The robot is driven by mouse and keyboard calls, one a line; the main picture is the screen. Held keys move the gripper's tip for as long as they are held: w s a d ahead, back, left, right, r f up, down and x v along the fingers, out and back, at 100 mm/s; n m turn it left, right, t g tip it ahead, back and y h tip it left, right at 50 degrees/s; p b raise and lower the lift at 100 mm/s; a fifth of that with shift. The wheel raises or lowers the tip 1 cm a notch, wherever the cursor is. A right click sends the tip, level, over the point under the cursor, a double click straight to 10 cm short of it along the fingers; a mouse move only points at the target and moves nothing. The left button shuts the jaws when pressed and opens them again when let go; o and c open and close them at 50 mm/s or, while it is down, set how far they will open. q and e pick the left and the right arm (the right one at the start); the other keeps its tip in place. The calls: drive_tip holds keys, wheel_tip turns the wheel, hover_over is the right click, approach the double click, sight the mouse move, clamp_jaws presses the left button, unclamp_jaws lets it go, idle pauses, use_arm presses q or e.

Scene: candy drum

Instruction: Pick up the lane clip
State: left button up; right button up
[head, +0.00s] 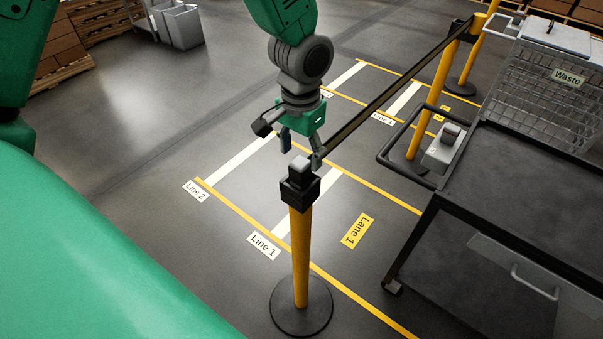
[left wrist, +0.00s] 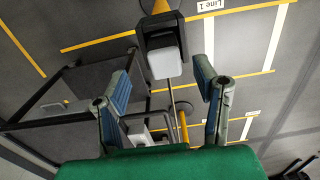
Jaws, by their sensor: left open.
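A grey block that looks like the lane clip (head: 300,167) sits upright in the black head (head: 299,190) of the near yellow post (head: 301,255). In the left wrist view the pale block (left wrist: 165,63) shows ahead of the gap between my fingers. My left gripper (head: 302,150) is open and empty, pointing down just above the block. Its blue-padded fingers (left wrist: 163,85) stand apart in the left wrist view. A dark belt (head: 400,80) runs from the far post towards the near post; its near end is partly hidden by my finger. My right gripper is not in view.
A black cart (head: 500,180) with a wire basket (head: 540,85) labelled Waste stands at the right. A grey device (head: 443,152) sits by its handle. The far yellow post (head: 432,95) stands behind. Floor left of the lane lines is clear.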

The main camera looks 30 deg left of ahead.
sight(301, 161)
use_arm(q)
drive_tip(key=f, duration=0.4)
drive_tip(key=shift+w+a, duration=0.3)
drive_tip(key=shift+s, duration=0.15)
drive_tip(key=c, duration=1.1)
drive_tip(key=shift+d, duration=0.1)
clamp_jaws()
drive_tip(key=shift+r, duration=0.1)
